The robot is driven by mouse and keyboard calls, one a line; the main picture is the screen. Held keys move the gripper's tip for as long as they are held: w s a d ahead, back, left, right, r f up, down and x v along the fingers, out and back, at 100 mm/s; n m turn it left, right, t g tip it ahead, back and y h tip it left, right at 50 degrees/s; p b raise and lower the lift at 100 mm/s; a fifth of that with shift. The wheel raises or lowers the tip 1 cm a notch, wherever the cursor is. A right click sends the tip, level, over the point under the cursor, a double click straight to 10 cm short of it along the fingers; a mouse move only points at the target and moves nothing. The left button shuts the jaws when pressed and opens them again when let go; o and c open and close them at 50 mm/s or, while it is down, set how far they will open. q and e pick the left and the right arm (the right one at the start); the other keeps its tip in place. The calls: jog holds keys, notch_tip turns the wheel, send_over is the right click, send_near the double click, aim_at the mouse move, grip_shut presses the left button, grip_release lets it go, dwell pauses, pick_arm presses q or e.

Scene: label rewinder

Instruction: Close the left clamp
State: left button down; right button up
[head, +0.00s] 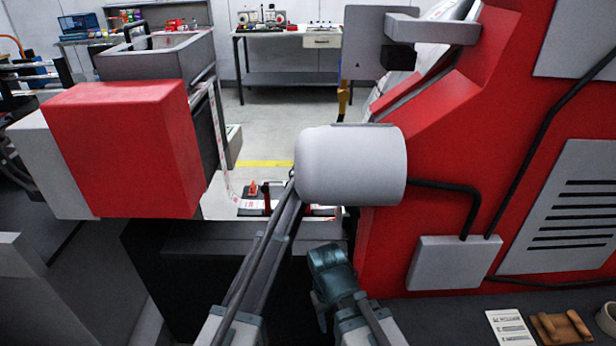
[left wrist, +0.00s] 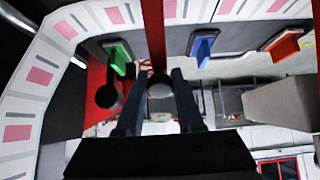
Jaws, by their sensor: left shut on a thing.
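My left arm reaches up from the bottom centre of the head view, and its tip (head: 289,188) is at the left end of a white motor-like cylinder (head: 350,165). In the left wrist view my left gripper (left wrist: 158,80) has its two fingers on either side of a red bar (left wrist: 156,35) with a grey round end, which looks like a clamp lever. It is shut on this bar; the exact contact is dark. In the head view small red parts (head: 267,197) stand on a dark plate beside the arm. My right arm's teal end (head: 330,272) is low; its fingers are unclear.
A white label web with pink marks (left wrist: 38,75) curves along the left of the wrist view. Green (left wrist: 118,55), blue (left wrist: 204,46) and orange-red (left wrist: 284,43) tabs are nearby. In the head view a red box (head: 125,150) stands left and the red machine body (head: 450,130) right.

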pick_arm(q)
jog(key=shift+w+f+g+p, duration=0.35)
jog(key=shift+w+f+g, duration=0.15)
jog(key=shift+w+g, duration=0.4)
jog(key=shift+w+f+g, duration=0.1)
jog(key=shift+f+g, duration=0.3)
jog(key=shift+f+b, duration=0.55)
jog(key=shift+f, duration=0.05)
jog(key=shift+w+f+b, duration=0.3)
jog(key=shift+f+b, duration=0.25)
jog(key=shift+f, duration=0.05)
jog(key=c, duration=0.5)
grip_release()
jog(key=shift+w+f, duration=0.1)
jog(key=shift+c, duration=0.2)
